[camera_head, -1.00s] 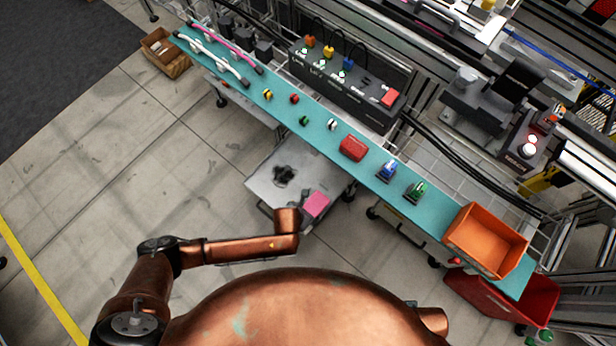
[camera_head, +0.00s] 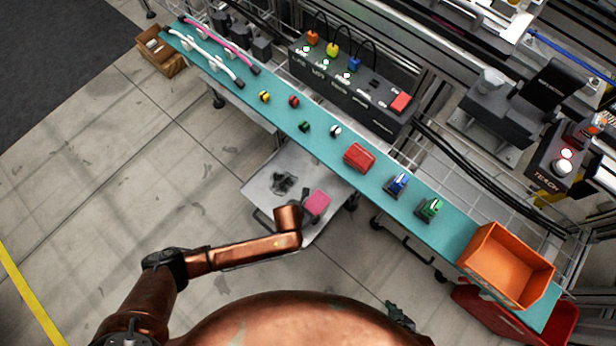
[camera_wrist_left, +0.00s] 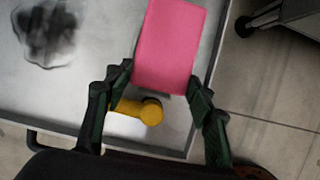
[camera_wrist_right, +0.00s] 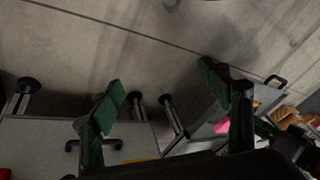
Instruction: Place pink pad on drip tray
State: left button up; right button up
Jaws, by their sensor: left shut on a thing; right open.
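The pink pad (camera_head: 317,203) is held by my left gripper (camera_wrist_left: 160,82), whose two dark green fingers are at its near end in the left wrist view. A dark patch (camera_head: 284,182) lies on the tray, left of the pad, and also shows in the left wrist view (camera_wrist_left: 48,32). My right gripper (camera_wrist_right: 165,92) is open and empty; it shows at the lower right of the head view (camera_head: 400,316).
A yellow knobbed part (camera_wrist_left: 140,108) shows below the pad. A teal bench (camera_head: 290,115) runs above the tray, carrying buttons, a red box (camera_head: 359,157), switches and an orange bin (camera_head: 506,266). A red bin (camera_head: 500,318) is under its right end.

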pick_arm(q)
notch_tip(320, 180, down, 3)
jog(key=shift+s+r+b, duration=0.1)
jog(key=shift+s+b, duration=0.05)
jog(key=shift+b, duration=0.3)
pick_arm(e)
jog(key=shift+w+a+f+t, duration=0.6)
jog(key=shift+w+a+f, duration=0.1)
jog(key=shift+w+f, duration=0.2)
jog(key=shift+f, duration=0.1)
pick_arm(q)
jog(key=o, duration=0.8)
